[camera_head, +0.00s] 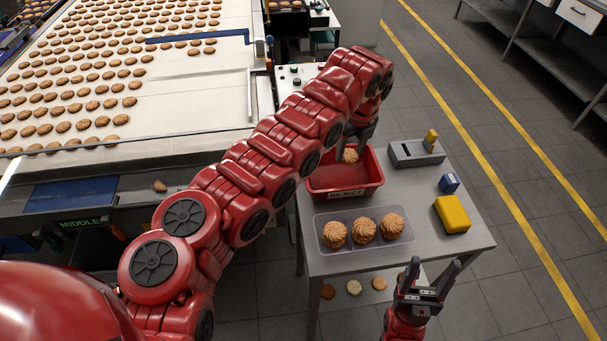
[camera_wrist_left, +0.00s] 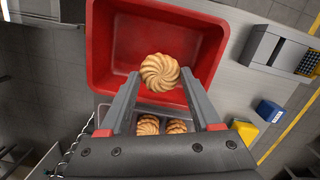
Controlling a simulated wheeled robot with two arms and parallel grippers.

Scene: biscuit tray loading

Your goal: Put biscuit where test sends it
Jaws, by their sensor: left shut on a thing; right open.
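A swirled golden biscuit (camera_head: 349,155) is held by my left gripper (camera_head: 352,146) over the red bin (camera_head: 373,186) labelled REJECT. In the left wrist view the biscuit (camera_wrist_left: 160,72) sits between the tips of my left gripper (camera_wrist_left: 160,80), with the bin's red wall (camera_wrist_left: 98,45) around it. The bin floor that shows is empty. A clear tray (camera_head: 349,247) in front of the bin holds three swirled biscuits in a row. A grey device (camera_head: 408,157) with a yellow part on top stands behind right. My right gripper (camera_head: 433,264) is open and empty at the table's front right.
A blue box (camera_head: 449,184) and a yellow block (camera_head: 453,214) lie on the table's right side. The conveyor (camera_head: 190,115) at left carries many biscuits; a small piece (camera_head: 160,186) lies by its MIDDLE label. Several biscuits show on a lower shelf. Bare tabletop lies right of the tray.

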